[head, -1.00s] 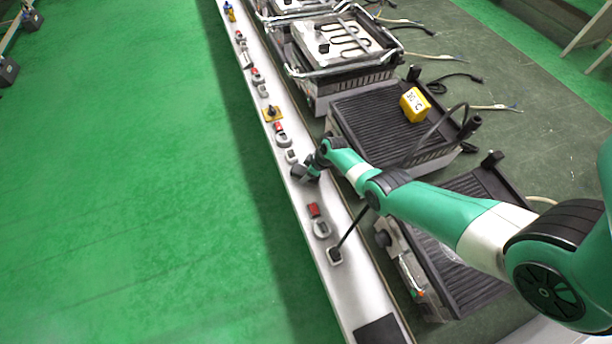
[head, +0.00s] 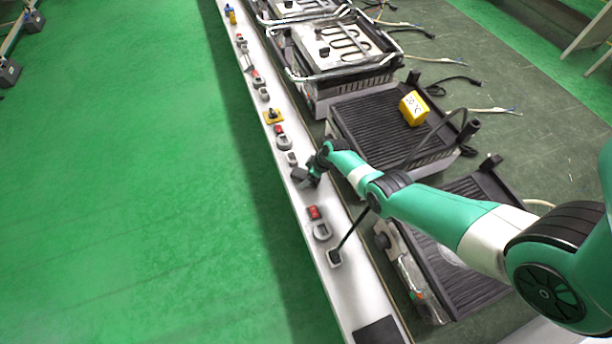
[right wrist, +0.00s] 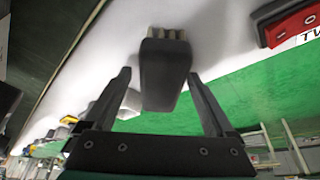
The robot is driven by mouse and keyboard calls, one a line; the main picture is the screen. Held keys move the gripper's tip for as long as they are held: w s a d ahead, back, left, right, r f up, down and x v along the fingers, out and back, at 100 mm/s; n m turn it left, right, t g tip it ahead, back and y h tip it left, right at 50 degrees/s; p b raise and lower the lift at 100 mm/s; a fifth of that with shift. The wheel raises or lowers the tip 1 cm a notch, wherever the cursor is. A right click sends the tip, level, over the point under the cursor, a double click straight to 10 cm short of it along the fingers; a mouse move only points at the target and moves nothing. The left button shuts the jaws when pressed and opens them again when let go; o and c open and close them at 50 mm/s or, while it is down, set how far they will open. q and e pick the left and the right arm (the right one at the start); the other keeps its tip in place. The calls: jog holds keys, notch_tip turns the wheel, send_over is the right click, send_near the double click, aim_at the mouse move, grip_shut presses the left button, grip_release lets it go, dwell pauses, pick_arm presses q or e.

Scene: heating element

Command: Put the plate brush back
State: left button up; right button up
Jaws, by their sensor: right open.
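The plate brush (right wrist: 164,75) shows in the right wrist view as a dark block with a row of pale bristles at its far end, against the white bench surface. My right gripper (right wrist: 158,76) is open, with one finger on each side of the brush body. Whether the fingers touch it cannot be told. In the head view my right gripper (head: 306,179) is low over the narrow white bench (head: 345,285), and the brush cannot be told clearly from the dark gripper parts. My left gripper is not in view.
A red switch (head: 314,212) and a grey round fitting (head: 321,231) are on the bench near my gripper. Ribbed black grill plates (head: 375,115) stand on the right, one with a yellow temperature block (head: 414,107). Green floor lies open on the left.

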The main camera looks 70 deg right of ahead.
jog(key=p+v, duration=0.6)
jog(key=shift+w+a+r, duration=0.1)
jog(key=shift+w+r, duration=0.05)
jog(key=shift+r, duration=0.05)
jog(key=shift+s+r+p, duration=0.25)
jog(key=shift+r+p, duration=0.05)
jog(key=shift+p, duration=0.25)
jog(key=shift+f, duration=0.1)
